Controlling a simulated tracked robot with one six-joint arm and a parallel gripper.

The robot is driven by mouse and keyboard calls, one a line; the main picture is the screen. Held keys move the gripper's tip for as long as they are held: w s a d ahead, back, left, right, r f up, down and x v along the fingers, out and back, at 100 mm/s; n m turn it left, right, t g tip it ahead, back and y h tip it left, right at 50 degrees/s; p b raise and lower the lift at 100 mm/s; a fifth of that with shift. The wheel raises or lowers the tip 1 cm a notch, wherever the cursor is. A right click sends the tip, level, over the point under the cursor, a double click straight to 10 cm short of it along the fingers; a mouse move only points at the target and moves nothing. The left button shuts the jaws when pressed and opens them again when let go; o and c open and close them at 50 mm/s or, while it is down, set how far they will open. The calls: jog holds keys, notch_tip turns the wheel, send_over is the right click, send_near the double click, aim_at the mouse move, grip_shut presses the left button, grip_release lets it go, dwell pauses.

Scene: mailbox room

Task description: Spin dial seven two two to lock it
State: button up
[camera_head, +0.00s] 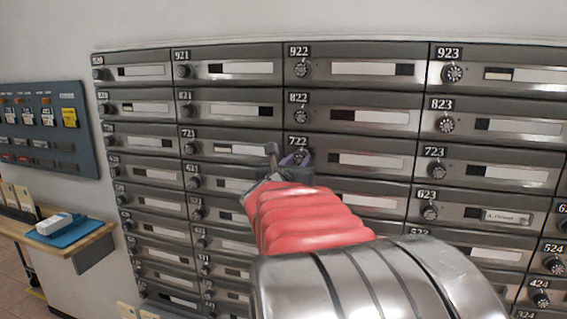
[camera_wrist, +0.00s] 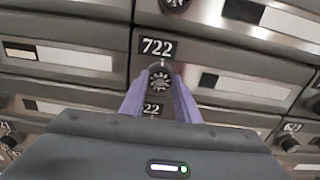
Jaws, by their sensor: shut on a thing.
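The mailbox labelled 722 (camera_head: 372,162) is in the middle of the bank in the head view. Its round black dial (camera_wrist: 159,80) shows in the wrist view just below the 722 label (camera_wrist: 157,47). My gripper (camera_wrist: 160,92) has its purple fingers on either side of the dial and is shut on it. In the head view my gripper (camera_head: 296,160) is at the left end of the 722 door, and it hides most of the dial there. The door of 722 looks closed.
Other dials sit close by: 822 (camera_head: 299,116) above, 721 (camera_head: 192,147) to the left and 723 (camera_head: 434,171) to the right. A wooden shelf (camera_head: 88,245) with a blue mat and white device stands at left, below a blue-grey panel (camera_head: 60,146).

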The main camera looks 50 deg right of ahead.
jog(key=shift+w+a+f, duration=0.1)
jog(key=shift+w+f, duration=0.05)
jog(key=shift+f, duration=0.25)
jog(key=o, duration=0.8)
jog(key=shift+c, duration=0.2)
jog(key=shift+o, duration=1.4)
jog(key=shift+r, duration=0.25)
jog(key=v, duration=1.4)
